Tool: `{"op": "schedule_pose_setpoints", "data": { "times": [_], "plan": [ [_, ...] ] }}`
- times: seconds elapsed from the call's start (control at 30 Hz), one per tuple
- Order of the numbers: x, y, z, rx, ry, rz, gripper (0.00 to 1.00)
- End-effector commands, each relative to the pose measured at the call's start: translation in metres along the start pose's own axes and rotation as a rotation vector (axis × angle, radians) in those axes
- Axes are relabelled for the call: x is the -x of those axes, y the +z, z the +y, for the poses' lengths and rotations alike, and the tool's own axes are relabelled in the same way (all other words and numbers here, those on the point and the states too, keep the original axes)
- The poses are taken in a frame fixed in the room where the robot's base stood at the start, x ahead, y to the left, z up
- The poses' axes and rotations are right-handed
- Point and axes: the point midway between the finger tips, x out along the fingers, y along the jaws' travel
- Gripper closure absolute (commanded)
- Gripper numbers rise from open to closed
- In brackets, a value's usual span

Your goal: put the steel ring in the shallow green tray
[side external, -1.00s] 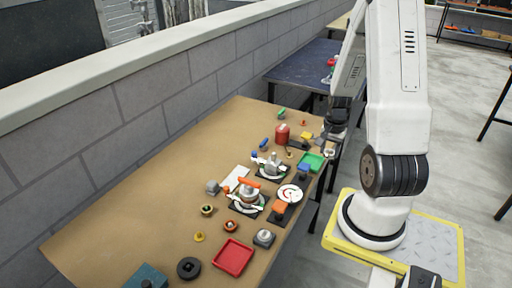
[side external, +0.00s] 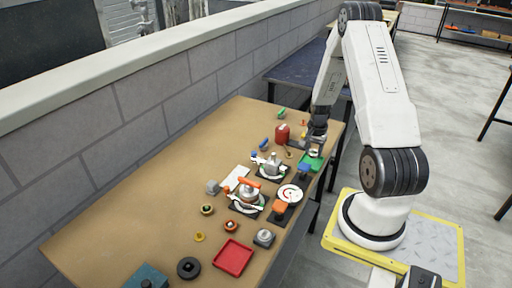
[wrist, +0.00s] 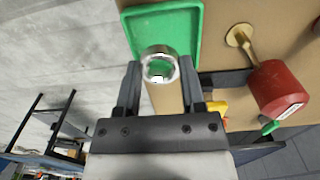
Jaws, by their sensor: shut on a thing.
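The steel ring (wrist: 158,50) is a shiny short band between my gripper's fingertips (wrist: 160,72) in the wrist view. My gripper is shut on it. The shallow green tray (wrist: 199,30) lies just beyond the ring in that view, and the ring overlaps its near edge in the picture. In the side view my gripper (side external: 316,149) is over or very near the green tray (side external: 317,163) at the table's right edge, and partly covers it. I cannot tell the exact height of the ring above the tray.
A red canister (side external: 282,133) stands left of my gripper; it also shows in the wrist view (wrist: 277,90). The table's left side is clear.

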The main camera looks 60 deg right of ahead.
Motion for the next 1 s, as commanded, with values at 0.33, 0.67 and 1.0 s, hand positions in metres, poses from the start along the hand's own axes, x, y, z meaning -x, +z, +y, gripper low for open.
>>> {"op": "schedule_pose_setpoints", "data": {
  "times": [0.33, 0.67, 1.0],
  "plan": [
    [-0.004, -0.003, -0.003, 0.001, 0.000, 0.000, 1.00],
    [-0.032, -0.005, -0.005, 0.001, 0.000, -0.002, 1.00],
    [-0.039, -0.005, -0.006, 0.000, -0.002, 0.001, 1.00]
  ]
}}
